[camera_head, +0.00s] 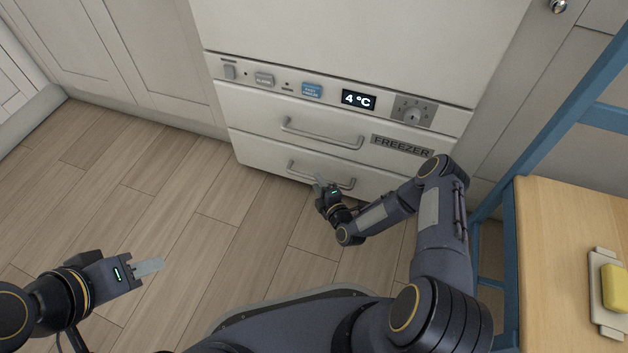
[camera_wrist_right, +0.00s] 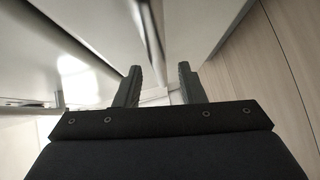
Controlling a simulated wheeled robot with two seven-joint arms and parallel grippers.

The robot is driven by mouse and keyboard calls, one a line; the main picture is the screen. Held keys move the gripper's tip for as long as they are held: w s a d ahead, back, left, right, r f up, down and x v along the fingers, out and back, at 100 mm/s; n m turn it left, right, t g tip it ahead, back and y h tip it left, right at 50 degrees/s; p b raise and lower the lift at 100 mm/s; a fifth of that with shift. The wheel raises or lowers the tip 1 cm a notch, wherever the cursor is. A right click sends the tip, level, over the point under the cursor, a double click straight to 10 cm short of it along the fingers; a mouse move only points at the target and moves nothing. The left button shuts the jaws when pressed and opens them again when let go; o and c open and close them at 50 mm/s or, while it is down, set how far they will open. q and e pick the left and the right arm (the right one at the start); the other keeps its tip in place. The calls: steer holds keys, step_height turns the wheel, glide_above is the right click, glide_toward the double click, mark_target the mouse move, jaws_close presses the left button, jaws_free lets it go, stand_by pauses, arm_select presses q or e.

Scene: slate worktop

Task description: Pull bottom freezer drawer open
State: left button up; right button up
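The bottom freezer drawer (camera_head: 258,158) is a white front at the foot of the appliance and looks closed. Its grey bar handle (camera_head: 345,184) runs across its middle. My right gripper (camera_head: 320,183) is at this handle, partly covering it. In the right wrist view its two fingers (camera_wrist_right: 160,72) stand apart, and a bar that looks like the handle (camera_wrist_right: 151,38) lies ahead of the gap, nearer the left finger. I cannot tell whether they touch. My left gripper (camera_head: 150,267) is over the floor at lower left, away from the drawer; its finger gap is not clear.
The upper drawer (camera_head: 260,118) has its own handle (camera_head: 322,134) and a FREEZER label (camera_head: 402,146). A control panel with a 4 °C display (camera_head: 358,99) is above. A blue-framed wooden table (camera_head: 550,260) with a yellow block (camera_head: 615,287) stands at right. The wood floor (camera_head: 190,225) is clear before the drawers.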

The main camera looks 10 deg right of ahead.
steer(key=shift+b+x, duration=0.4)
steer(key=shift+x, duration=1.1)
jaws_close()
